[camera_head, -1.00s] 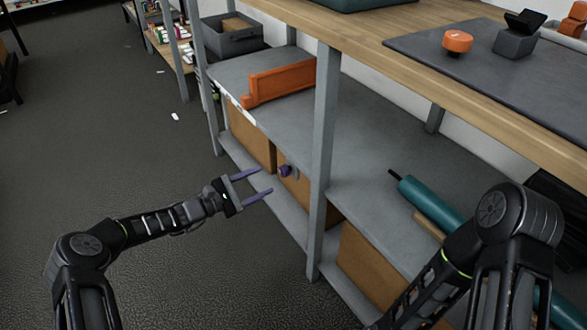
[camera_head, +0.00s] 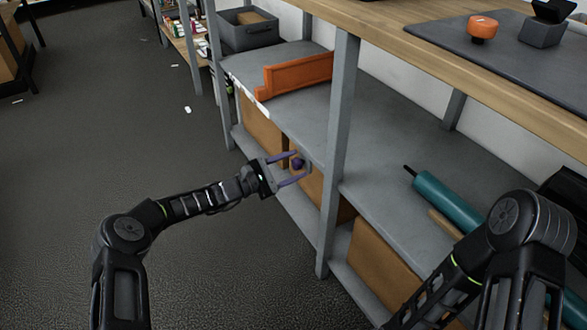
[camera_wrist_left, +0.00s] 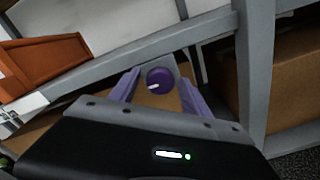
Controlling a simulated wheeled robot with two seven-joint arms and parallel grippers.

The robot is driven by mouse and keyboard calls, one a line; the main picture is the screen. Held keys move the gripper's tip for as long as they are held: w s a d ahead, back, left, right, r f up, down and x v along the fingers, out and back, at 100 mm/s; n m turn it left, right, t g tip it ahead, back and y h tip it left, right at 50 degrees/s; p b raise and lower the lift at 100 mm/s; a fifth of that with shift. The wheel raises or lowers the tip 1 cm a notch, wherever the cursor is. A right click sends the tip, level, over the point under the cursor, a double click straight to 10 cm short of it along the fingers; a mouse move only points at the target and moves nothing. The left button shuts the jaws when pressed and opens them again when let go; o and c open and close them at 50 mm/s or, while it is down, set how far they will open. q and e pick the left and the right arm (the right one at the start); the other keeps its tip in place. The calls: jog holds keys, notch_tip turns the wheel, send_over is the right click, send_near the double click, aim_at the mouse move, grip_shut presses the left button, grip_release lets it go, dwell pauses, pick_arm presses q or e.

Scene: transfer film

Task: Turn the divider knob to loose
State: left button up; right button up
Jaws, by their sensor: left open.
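The divider knob (camera_head: 298,163) is a small round purple knob with a white mark, on a grey bracket at the front edge of the grey shelf, below the orange divider (camera_head: 298,74). My left gripper (camera_head: 289,167) is open, its purple fingers on either side of the knob. In the left wrist view the knob (camera_wrist_left: 159,80) sits between the fingertips, its white mark pointing left. I cannot tell whether the fingers touch it. My right arm is at the lower right; its gripper is out of view.
A grey shelf post (camera_head: 337,150) stands just right of the knob. Cardboard boxes (camera_head: 262,127) sit below the shelf. A teal roll (camera_head: 447,200) lies on the shelf at the right. The floor at the left is mostly clear.

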pick_arm(q)
jog(key=shift+w+d, duration=0.1)
jog(key=shift+c, duration=0.5)
grip_shut()
